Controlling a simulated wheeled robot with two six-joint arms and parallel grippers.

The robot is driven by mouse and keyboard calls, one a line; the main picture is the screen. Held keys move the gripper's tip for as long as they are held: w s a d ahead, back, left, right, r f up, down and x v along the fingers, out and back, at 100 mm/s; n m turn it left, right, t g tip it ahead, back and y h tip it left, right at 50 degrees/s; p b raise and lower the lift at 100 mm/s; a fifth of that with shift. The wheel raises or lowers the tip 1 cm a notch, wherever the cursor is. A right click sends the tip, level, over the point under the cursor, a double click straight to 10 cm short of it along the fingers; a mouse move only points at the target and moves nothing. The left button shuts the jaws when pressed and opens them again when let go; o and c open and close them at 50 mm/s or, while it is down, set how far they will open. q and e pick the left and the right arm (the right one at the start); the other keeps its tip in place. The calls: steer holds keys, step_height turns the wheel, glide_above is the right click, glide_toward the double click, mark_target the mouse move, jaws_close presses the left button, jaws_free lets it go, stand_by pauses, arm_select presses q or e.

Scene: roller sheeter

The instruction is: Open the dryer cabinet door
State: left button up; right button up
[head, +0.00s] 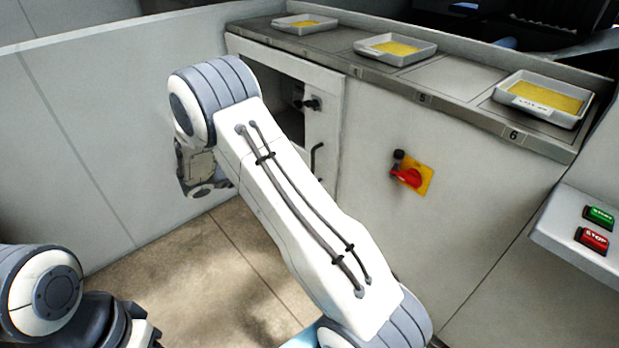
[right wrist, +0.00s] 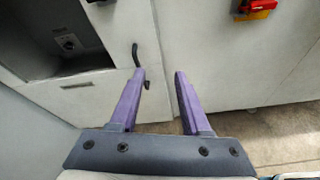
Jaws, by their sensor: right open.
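The dryer cabinet (head: 333,95) is a pale front with a dark recessed area or window at left; I cannot tell whether its door stands ajar. My left gripper is out of view.
A red rotary switch on a yellow plate (head: 412,177) is right of the cabinet. Trays of yellow sheets (head: 395,48) stand on the counter above. A panel with START and STOP buttons (head: 592,238) is at far right. Bare tiled floor (head: 215,265) lies below.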

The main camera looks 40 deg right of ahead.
mark_target(313, 159)
steer(key=w+d+f+n+t+h+b, duration=0.2)
steer(key=w+d+f+b, duration=0.1)
steer(key=d+f, duration=0.3)
steer(key=w+d+f+n+t+h+b, duration=0.1)
steer(key=w+d+f+n+b, duration=0.2)
steer(key=f, duration=0.4)
arm_select(q)
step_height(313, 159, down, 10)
steer(key=b, duration=0.1)
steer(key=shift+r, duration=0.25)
arm_select(e)
steer(key=shift+t, duration=0.3)
steer(key=x, duration=1)
steer(key=shift+w+d, duration=0.15)
steer(key=shift+w, duration=0.2)
jaws_close()
